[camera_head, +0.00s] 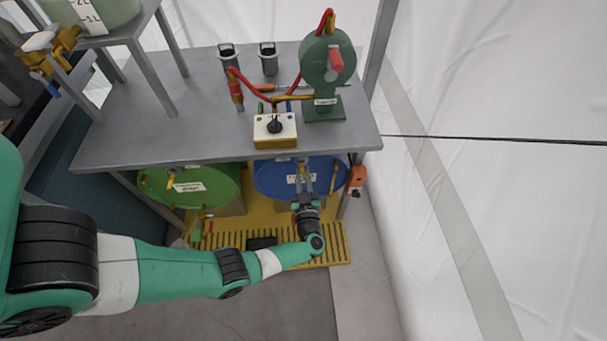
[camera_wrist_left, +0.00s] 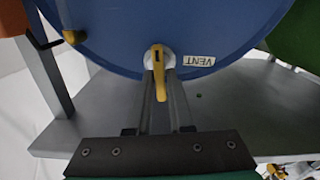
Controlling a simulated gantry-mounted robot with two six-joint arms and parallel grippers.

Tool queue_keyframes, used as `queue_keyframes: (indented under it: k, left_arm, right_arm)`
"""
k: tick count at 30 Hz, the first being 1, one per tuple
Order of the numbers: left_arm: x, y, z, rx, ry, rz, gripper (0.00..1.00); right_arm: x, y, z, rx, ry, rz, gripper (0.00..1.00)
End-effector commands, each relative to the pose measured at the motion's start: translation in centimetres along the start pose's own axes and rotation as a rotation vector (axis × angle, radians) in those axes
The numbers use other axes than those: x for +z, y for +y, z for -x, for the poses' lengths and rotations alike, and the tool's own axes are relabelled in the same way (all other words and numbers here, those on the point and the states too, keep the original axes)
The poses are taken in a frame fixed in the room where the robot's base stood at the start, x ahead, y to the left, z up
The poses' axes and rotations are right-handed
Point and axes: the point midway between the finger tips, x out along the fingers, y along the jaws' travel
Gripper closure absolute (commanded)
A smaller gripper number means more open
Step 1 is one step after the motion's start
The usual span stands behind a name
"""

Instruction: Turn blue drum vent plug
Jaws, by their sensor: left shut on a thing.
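The blue drum (camera_head: 270,178) stands under the metal bench. Its round blue top fills much of the left wrist view (camera_wrist_left: 110,28). The vent plug (camera_wrist_left: 158,68) is a yellow lever on a white round fitting, beside a white "VENT" label (camera_wrist_left: 199,61). My left gripper (camera_head: 306,192) reaches in to the drum top from the front. In the left wrist view its two narrow fingers (camera_wrist_left: 161,88) are shut on the yellow lever, one on each side. My right gripper is in neither view.
A green drum (camera_head: 212,188) stands to the left on the yellow slotted pallet (camera_head: 333,245). The bench edge (camera_head: 225,157) hangs over both drums. A control box (camera_head: 275,130) and green pump (camera_head: 327,75) stand on the bench. An orange box (camera_head: 357,181) hangs at the right leg.

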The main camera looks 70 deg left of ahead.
Motion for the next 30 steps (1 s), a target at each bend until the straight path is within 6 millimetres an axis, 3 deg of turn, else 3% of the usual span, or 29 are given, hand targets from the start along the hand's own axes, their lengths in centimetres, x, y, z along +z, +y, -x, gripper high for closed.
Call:
queue_keyframes:
  k: [30]
  left_arm:
    - [0.24,-0.43,-0.01,0.000,0.000,0.923,1.00]
  right_arm:
    - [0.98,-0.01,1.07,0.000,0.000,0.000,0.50]
